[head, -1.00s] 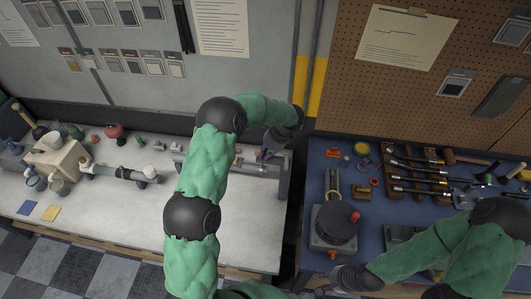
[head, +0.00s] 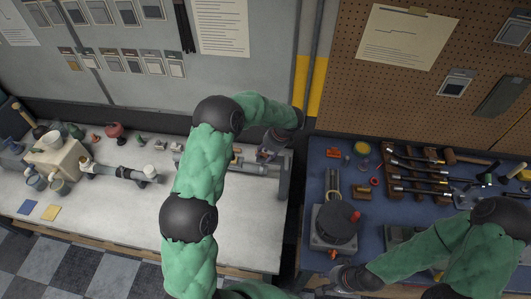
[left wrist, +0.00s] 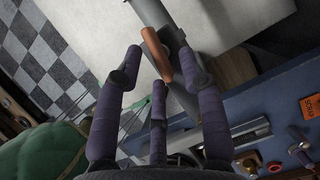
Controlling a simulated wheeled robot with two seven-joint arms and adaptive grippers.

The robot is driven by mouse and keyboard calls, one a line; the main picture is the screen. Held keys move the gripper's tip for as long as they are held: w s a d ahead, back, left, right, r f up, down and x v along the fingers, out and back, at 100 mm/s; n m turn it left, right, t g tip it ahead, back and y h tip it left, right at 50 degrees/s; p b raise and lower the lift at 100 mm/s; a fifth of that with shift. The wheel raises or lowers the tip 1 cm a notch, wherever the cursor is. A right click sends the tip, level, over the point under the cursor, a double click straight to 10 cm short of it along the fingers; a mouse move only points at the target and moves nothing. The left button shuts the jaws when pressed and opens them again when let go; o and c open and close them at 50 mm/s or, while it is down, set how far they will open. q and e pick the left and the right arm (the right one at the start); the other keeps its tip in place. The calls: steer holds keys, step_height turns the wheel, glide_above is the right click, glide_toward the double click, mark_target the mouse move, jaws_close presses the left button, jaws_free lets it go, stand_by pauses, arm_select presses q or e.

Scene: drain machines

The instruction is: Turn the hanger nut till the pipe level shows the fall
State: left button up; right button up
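A grey pipe (head: 252,169) lies along the right end of the white bench, by a grey upright bracket (head: 284,176). My left gripper (head: 266,153) is over the pipe's right part. In the left wrist view its purple fingers (left wrist: 158,68) are spread, and a copper-coloured curved strap (left wrist: 157,55) shows between the tips, close to the grey pipe (left wrist: 174,30). I cannot tell whether they touch it. I cannot pick out the hanger nut or a level reading. My right gripper (head: 334,283) is low at the blue bench's front edge; its fingers are too small to judge.
A dark round device (head: 335,222) with a red knob stands on the blue bench (head: 314,170), with a rack of tools (head: 418,172) to its right. Another pipe piece (head: 120,173) and a beige machine (head: 58,157) are on the white bench (head: 110,215), whose front middle is clear.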

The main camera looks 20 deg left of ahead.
arm_select(q)
steer(key=v, duration=1.2)
steer(key=shift+f, duration=0.1)
